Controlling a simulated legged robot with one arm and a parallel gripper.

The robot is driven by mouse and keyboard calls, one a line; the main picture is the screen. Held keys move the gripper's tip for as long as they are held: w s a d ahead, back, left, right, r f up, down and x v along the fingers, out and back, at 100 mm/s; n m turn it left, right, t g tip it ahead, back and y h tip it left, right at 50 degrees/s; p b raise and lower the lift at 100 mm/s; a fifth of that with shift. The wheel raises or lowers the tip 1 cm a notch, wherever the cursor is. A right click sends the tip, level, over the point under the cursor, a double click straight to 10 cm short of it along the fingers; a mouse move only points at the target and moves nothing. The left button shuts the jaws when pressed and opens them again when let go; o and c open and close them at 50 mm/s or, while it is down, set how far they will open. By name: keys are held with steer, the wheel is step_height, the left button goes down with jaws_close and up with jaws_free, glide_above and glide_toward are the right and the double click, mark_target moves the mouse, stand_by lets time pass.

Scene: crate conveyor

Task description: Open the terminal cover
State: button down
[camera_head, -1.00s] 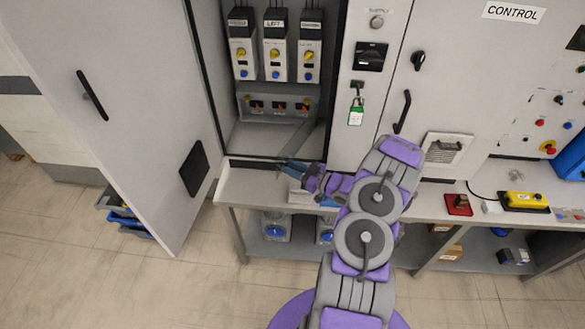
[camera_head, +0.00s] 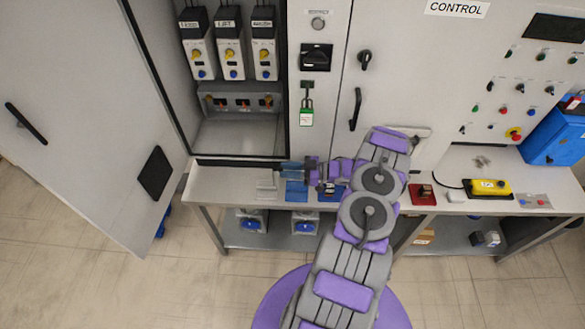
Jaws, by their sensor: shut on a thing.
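The terminal strip (camera_head: 238,102) is a grey panel with several red and orange parts, below the drive units inside the open cabinet. I cannot make out a separate cover on it. My gripper (camera_head: 290,169) is low at the bench edge, in front of the cabinet's lower right corner and apart from the strip. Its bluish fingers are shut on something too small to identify. A pale piece (camera_head: 267,188) and a blue piece (camera_head: 297,191) lie on the bench just below the gripper.
The open cabinet door (camera_head: 85,120) stands at the left. Drive units (camera_head: 230,45) hang above the strip.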

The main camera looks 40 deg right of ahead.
steer(key=shift+w+a, duration=0.3)
steer(key=shift+a, duration=0.25)
steer(key=c, duration=1.4)
jaws_free()
steer(key=shift+s+d, duration=0.1)
steer(key=shift+d, duration=0.15)
steer(key=o, duration=0.3)
steer(key=shift+s+d, duration=0.3)
steer(key=shift+d, duration=0.4)
steer(key=shift+o, duration=1)
steer(key=shift+w+d+f, duration=0.1)
steer(key=shift+d, duration=0.1)
steer(key=v, duration=1.7)
steer(key=shift+f, duration=0.3)
steer(key=shift+a+r, duration=0.1)
steer(key=shift+a, duration=0.05)
